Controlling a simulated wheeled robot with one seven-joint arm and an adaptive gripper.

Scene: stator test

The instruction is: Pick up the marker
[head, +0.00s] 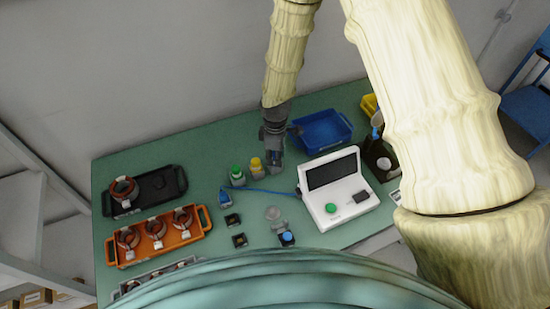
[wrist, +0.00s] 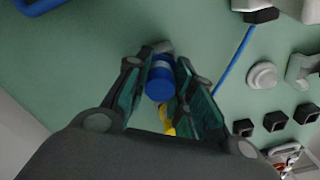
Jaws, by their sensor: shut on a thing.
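My gripper (head: 273,160) is over the back middle of the green table in the head view, pointing down. In the wrist view my gripper (wrist: 158,66) has its two fingers closed on the sides of a blue cylinder (wrist: 160,82) with a paler band, which I take for the marker. A grey piece lies just beyond it between the fingertips.
Green-capped (head: 237,175) and yellow-capped (head: 256,166) bottles stand left of my gripper. A blue bin (head: 322,143) and a white tester box (head: 344,205) are to the right. An orange tray (head: 129,257) and a black tray (head: 152,186) hold coil rings at left.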

